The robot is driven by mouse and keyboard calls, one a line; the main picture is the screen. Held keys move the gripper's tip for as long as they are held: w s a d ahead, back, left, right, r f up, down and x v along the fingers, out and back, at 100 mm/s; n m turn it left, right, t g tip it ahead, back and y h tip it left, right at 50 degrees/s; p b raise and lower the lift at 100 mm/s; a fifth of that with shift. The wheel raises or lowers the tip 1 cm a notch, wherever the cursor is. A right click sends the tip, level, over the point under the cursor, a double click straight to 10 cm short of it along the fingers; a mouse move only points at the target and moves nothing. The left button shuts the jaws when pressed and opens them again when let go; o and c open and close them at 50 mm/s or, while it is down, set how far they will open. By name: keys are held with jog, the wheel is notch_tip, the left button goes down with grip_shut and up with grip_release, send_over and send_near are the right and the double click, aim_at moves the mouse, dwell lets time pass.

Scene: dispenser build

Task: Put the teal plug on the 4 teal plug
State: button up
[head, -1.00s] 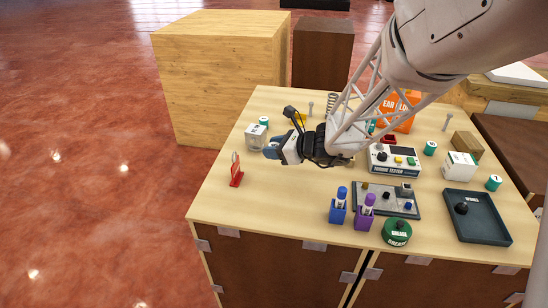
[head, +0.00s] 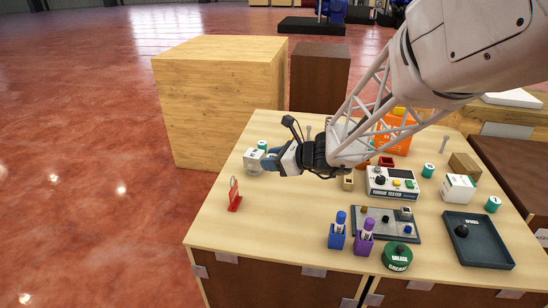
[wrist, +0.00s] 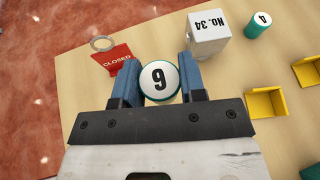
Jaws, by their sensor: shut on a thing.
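My gripper (wrist: 159,82) is shut on a teal plug with a white top (wrist: 158,76); its number reads as 6 from this angle. In the head view the gripper (head: 268,161) is over the table's left part, and the held plug cannot be made out. The teal plug marked 4 (wrist: 258,26) stands beyond the white No. 34 box, up and right of the held plug in the wrist view. It also shows in the head view (head: 262,146). Whether the held plug touches the table cannot be told.
The white No. 34 box (wrist: 207,36) stands close to the right finger. A red CLOSED sign (wrist: 114,59) stands near the left finger. Yellow holders (wrist: 265,103) are at the right. Other teal plugs (head: 428,170) stand farther right.

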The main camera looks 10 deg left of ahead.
jog(key=shift+w, duration=0.1)
jog(key=w+a+n+g, duration=0.1)
jog(key=w, duration=0.6)
jog(key=shift+w+a+f, duration=0.15)
jog(key=shift+w+f, duration=0.05)
jog(key=shift+f, duration=0.15)
send_over(262, 143)
jog(key=shift+w+f, duration=0.1)
jog(key=shift+f, duration=0.65)
dwell(0.3)
jog(key=shift+f, duration=1.8)
jog(key=shift+f, duration=0.15)
